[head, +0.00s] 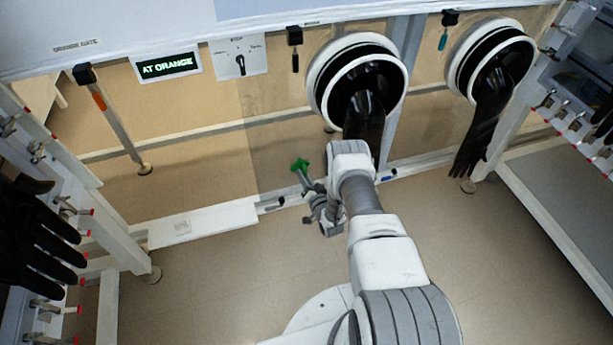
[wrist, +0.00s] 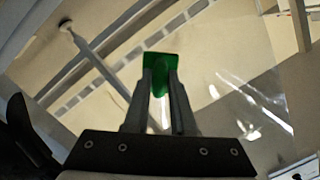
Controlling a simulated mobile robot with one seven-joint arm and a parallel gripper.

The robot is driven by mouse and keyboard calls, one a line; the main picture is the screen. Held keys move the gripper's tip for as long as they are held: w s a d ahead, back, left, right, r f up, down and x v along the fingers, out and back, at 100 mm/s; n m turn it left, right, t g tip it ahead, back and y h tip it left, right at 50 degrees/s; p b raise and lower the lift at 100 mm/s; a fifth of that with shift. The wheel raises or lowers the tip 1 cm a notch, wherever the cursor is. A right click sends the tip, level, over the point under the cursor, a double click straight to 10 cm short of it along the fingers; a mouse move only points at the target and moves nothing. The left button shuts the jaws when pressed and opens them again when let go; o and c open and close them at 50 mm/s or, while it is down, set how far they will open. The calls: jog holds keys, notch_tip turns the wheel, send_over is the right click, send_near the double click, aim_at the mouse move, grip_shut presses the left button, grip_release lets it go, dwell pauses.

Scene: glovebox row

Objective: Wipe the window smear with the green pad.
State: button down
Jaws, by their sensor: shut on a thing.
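The green pad (head: 300,165) is at the end of my gripper (head: 307,180), in front of the clear window panel (head: 275,125) in the head view. In the wrist view the green pad (wrist: 160,62) sits between the two fingertips of my gripper (wrist: 160,90), which is shut on it. The pad's front face points away from the wrist camera. Whether it touches the window I cannot tell. Pale streaks show on the clear surface at the right of the wrist view, but I cannot tell whether they are the smear or reflections.
A round glove port (head: 316,80) with a hanging black glove (head: 365,118) is just right of my gripper. Another black glove (head: 482,125) hangs further right. A lit "AT ORANGE" sign (head: 166,64) and a dial box (head: 238,45) are upper left. Open floor lies below.

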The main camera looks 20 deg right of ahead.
jog(key=shift+w+a+r, duration=0.1)
jog(key=shift+w+a, duration=0.05)
jog(key=shift+a, duration=3.2)
jog(key=shift+a+r+p, duration=0.1)
jog(key=shift+r+p, duration=0.35)
jog(key=shift+r, duration=0.35)
jog(key=shift+d+f+b, duration=0.15)
jog(key=shift+d+b, duration=0.55)
jog(key=shift+d, duration=1.9)
jog(key=shift+d+b, duration=0.3)
jog(key=shift+d, duration=1.25)
jog(key=shift+w, duration=0.1)
jog(key=shift+r, duration=0.2)
jog(key=shift+s+a+f+p, duration=0.1)
jog(key=shift+s+p, duration=0.5)
jog(key=shift+s, duration=1)
jog(key=shift+s+f+p, duration=0.1)
jog(key=shift+s+p, duration=0.45)
jog(key=shift+s, duration=1)
jog(key=shift+s, duration=0.1)
